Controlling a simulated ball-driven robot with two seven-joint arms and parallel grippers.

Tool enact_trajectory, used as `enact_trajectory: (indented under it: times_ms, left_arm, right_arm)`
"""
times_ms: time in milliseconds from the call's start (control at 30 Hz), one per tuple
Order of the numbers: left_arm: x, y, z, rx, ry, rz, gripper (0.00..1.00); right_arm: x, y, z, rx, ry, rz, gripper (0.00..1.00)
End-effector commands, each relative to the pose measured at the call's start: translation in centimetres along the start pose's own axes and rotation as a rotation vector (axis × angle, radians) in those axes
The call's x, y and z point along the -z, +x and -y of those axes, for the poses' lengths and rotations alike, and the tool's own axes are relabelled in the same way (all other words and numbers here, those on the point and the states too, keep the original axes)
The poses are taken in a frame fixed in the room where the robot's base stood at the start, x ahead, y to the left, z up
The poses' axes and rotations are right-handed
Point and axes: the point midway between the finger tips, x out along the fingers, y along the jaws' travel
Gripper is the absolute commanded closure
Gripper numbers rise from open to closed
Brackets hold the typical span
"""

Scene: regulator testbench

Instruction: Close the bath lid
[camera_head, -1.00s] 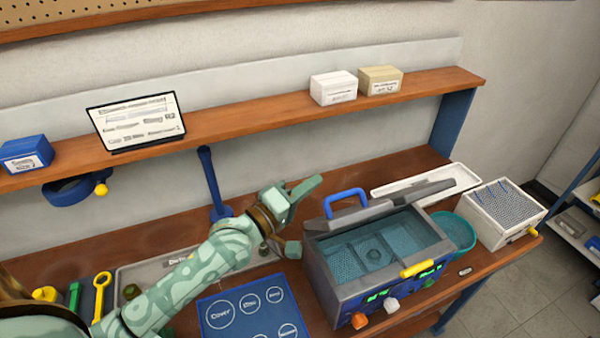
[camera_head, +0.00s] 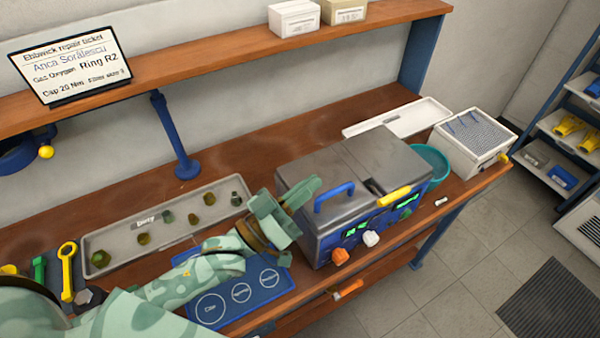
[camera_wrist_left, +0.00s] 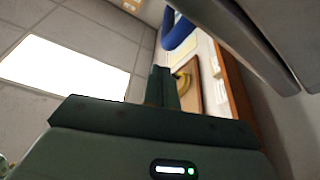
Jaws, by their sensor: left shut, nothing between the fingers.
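The bath (camera_head: 315,244) is a grey box with a blue front panel on the workbench. Its grey lid (camera_head: 365,160) lies down flat over the top, and the basin inside is hidden. A blue handle (camera_head: 334,197) stands on the lid's left part. My left gripper (camera_head: 308,190) is shut and empty at the left side of the bath, close to the handle; I cannot tell whether it touches the lid. In the left wrist view the shut fingers (camera_wrist_left: 163,88) point up, with the blue handle (camera_wrist_left: 178,32) beyond them. My right gripper is not in view.
A tray marked Dirty (camera_head: 150,222) with several small parts and a blue mat (camera_head: 245,290) lie left of the bath. A teal bowl (camera_head: 436,165), a white box (camera_head: 470,140) and a long white tray (camera_head: 400,118) stand to its right.

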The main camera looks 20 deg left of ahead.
Motion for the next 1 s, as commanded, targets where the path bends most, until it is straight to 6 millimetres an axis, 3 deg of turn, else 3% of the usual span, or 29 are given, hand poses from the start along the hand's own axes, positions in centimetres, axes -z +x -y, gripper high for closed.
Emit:
enact_trajectory:
  times_ms: [333, 1000]
  left_arm:
    - [-2.2, -0.8, -0.3, -0.050, 0.137, 0.000, 1.00]
    - [-2.4, -0.9, -0.4, -0.059, 0.163, 0.002, 1.00]
  right_arm:
    - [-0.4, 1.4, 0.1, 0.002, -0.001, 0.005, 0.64]
    - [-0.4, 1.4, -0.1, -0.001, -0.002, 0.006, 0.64]
